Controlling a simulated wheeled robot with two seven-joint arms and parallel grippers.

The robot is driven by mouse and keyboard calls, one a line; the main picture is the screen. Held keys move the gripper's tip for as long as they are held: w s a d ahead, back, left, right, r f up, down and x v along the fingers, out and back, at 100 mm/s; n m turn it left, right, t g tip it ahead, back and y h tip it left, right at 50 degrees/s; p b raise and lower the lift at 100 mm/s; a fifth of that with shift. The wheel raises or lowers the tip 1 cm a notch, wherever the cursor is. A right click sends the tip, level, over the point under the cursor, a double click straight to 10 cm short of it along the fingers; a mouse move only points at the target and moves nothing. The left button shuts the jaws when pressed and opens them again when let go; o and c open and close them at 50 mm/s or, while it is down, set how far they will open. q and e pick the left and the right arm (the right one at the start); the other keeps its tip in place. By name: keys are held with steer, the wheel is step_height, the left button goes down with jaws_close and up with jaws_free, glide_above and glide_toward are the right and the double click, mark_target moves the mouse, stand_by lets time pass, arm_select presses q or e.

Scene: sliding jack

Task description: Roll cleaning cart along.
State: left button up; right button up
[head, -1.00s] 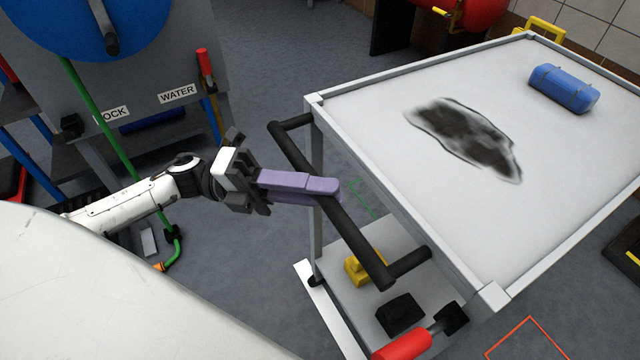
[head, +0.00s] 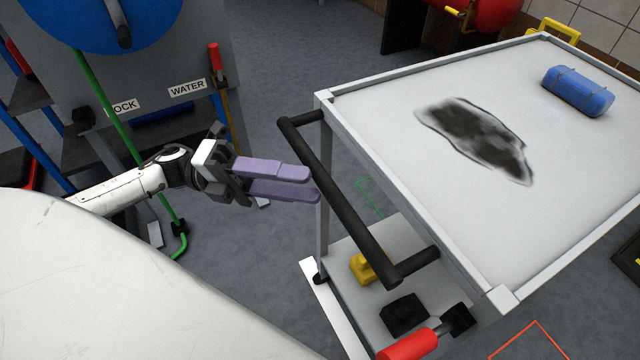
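The cleaning cart (head: 357,150) stands at the right, with a white top in a raised pale frame. Its black push handle (head: 345,208) sticks out from the near left side. My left gripper (head: 314,185) is left of the handle, its two purple fingers spread apart with nothing between them. The fingertips are close to the bar; whether they touch it I cannot tell. My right gripper is not in view.
A blue roll-shaped case (head: 578,91) and a dark stain (head: 475,138) are on the cart top. The lower shelf holds a yellow item (head: 372,267). A red-handled part (head: 408,345) is at the near corner. A grey cabinet with a blue reel (head: 95,18) stands at the left.

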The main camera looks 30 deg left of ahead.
arm_select(q)
steer(key=v, duration=0.5)
steer(key=shift+a, duration=0.1)
stand_by(0.4)
